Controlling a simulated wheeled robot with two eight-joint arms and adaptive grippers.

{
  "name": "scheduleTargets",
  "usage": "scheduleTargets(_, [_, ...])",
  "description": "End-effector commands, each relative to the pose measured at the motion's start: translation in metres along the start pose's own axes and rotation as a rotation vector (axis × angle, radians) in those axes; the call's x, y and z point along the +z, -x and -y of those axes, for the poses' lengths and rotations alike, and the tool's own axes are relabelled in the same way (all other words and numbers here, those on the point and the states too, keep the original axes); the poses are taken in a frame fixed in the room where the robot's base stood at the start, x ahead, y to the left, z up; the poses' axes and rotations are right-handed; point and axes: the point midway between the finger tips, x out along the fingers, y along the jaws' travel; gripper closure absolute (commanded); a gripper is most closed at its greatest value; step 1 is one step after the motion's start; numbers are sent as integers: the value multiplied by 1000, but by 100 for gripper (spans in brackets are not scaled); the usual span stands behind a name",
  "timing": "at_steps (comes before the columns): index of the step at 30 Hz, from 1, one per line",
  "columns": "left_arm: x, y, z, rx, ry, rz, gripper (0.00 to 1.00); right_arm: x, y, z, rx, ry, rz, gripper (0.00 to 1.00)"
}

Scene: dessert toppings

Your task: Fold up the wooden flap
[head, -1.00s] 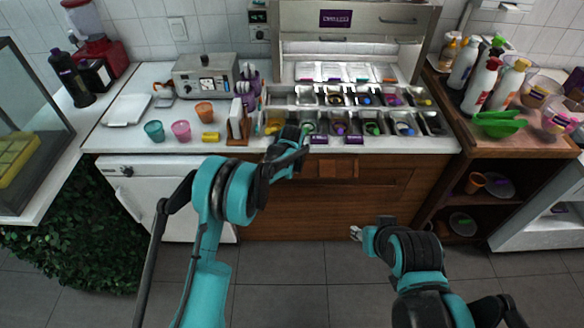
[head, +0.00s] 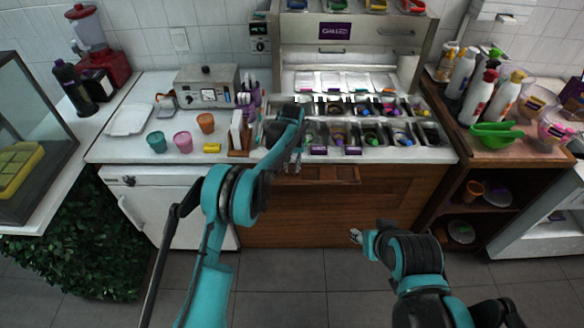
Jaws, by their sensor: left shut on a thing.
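The wooden flap (head: 335,175) is on the front of the brown wooden counter, just below the edge of the white worktop. It stands out from the front, partly raised, and shows as a narrow tilted panel. My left gripper (head: 297,160) is at the flap's left end and is shut on it; the arm hides part of the contact. My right gripper (head: 356,236) is low in front of the counter, apart from the flap. Its fingers are too small to tell whether they are open.
Topping trays (head: 370,133) sit in the worktop above the flap. A wooden shelf unit (head: 480,165) is at the right.

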Motion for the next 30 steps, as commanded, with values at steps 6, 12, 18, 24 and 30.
scheduleTargets(6, [-3,-1,0,1,1,-10,100,0,0,0,0,0,0,60])
scheduleTargets(12, [-3,-1,1,0,1,-10,100,0,0,0,0,0,0,60])
scheduleTargets(18, [-3,-1,1,0,1,-9,58,0,0,0,0,0,0,60])
scheduleTargets(24, [-2,-1,0,0,1,-6,58,0,0,0,0,0,0,60])
scheduleTargets(30, [-2,9,0,0,0,-5,58,0,0,0,0,0,0,60])
